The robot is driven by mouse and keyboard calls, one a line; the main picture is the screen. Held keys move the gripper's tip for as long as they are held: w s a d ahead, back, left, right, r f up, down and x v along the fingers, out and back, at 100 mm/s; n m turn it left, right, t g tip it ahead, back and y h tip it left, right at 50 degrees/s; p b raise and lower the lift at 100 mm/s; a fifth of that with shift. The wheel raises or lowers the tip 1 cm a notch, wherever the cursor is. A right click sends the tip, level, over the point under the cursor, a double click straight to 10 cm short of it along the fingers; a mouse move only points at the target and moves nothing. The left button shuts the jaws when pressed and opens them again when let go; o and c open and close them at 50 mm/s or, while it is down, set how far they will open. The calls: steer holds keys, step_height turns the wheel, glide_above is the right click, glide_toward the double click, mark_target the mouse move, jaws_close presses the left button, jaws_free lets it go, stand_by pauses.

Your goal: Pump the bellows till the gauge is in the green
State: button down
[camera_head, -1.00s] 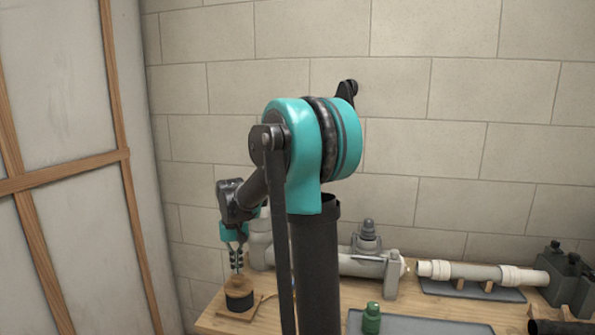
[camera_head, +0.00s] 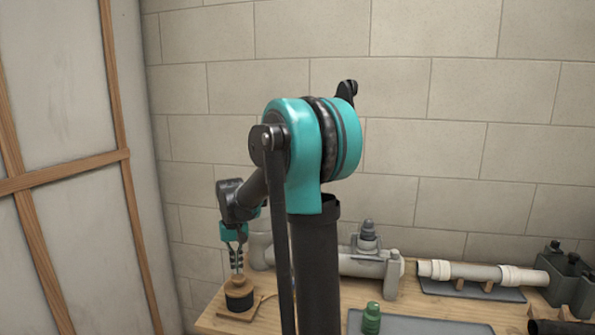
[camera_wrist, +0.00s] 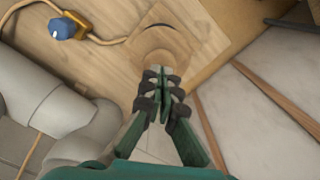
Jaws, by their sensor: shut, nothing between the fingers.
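The bellows (camera_head: 240,297) stands at the bench's left end, with a wooden top and a dark band around its side. In the wrist view its round wooden top (camera_wrist: 172,50) lies just beyond my fingertips. My gripper (camera_head: 237,270) points down above the bellows, its fingers shut and empty. The fingers also show closed together in the wrist view (camera_wrist: 163,74). The tips are at or just above the wooden top; I cannot tell if they touch. A blue round part on a yellow fitting (camera_wrist: 63,28) is joined to a hose. No gauge dial face or green zone is readable.
A pale pipe assembly (camera_head: 355,262) lies behind the bellows, close to my gripper in the wrist view (camera_wrist: 40,105). A green bottle (camera_head: 371,318), a pipe on a grey mat (camera_head: 470,272) and dark containers (camera_head: 565,275) stand to the right. A panelled wall (camera_head: 60,150) is at left.

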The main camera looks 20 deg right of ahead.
mark_target(238, 277)
steer(key=shift+f, duration=0.15)
steer(key=shift+f, duration=1.9)
steer(key=shift+r, duration=2.05)
steer(key=s+d+f+t, duration=0.1)
steer(key=s+f, duration=0.2)
steer(key=s, duration=0.4)
steer(key=s+d+f+t, duration=0.1)
steer(key=s+f, duration=0.2)
steer(key=s, duration=0.4)
steer(key=s+d+f+n+t, duration=0.1)
steer(key=s+d+f+t, duration=0.1)
steer(key=s, duration=0.6)
steer(key=shift+f, duration=0.85)
